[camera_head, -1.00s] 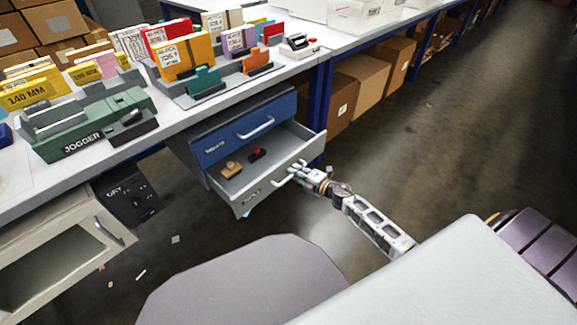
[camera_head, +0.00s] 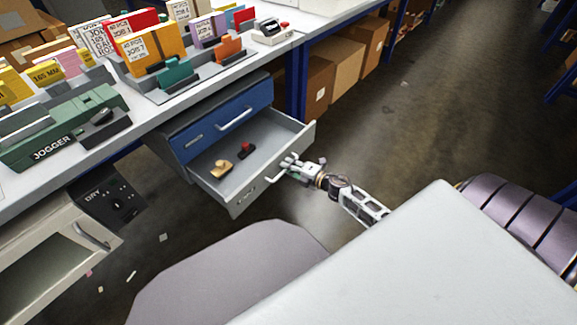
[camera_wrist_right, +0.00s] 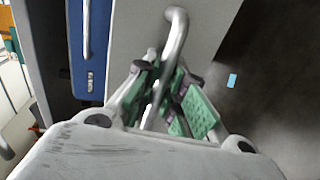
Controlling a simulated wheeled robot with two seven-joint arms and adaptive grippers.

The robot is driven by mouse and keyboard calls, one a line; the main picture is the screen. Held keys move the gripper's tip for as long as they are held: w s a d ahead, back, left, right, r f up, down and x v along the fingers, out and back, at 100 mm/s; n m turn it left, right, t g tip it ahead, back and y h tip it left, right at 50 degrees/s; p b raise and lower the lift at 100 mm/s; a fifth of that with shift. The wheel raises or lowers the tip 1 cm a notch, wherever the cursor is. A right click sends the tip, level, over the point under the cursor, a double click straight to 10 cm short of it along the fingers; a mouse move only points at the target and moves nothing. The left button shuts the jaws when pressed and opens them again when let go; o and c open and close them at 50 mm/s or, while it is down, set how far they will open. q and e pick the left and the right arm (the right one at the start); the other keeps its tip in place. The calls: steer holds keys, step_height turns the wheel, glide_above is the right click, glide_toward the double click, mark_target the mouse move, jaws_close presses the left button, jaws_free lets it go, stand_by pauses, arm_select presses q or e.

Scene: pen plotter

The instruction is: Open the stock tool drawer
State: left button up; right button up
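The lower grey drawer (camera_head: 250,183) of the unit under the bench stands pulled out, with a tan-and-dark tool (camera_head: 221,168) and a small red-and-black item (camera_head: 246,150) inside. Its front label is too small to read. My right gripper (camera_head: 290,166) is at the metal handle on the drawer's front. In the right wrist view, the green-padded fingers (camera_wrist_right: 168,95) are closed around the handle (camera_wrist_right: 176,38), with a pad on each side of the bar. My left gripper is not in view.
A blue drawer (camera_head: 228,117) above is shut. The bench holds a green jogger (camera_head: 62,128) and racks of coloured cards. A grey cabinet marked DRY (camera_head: 104,205) stands at left. Cardboard boxes (camera_head: 345,65) sit under the bench.

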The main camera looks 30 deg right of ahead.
steer(key=o, duration=0.4)
steer(key=shift+s+d, duration=0.1)
steer(key=shift+s, duration=0.1)
steer(key=shift+v, duration=5.8)
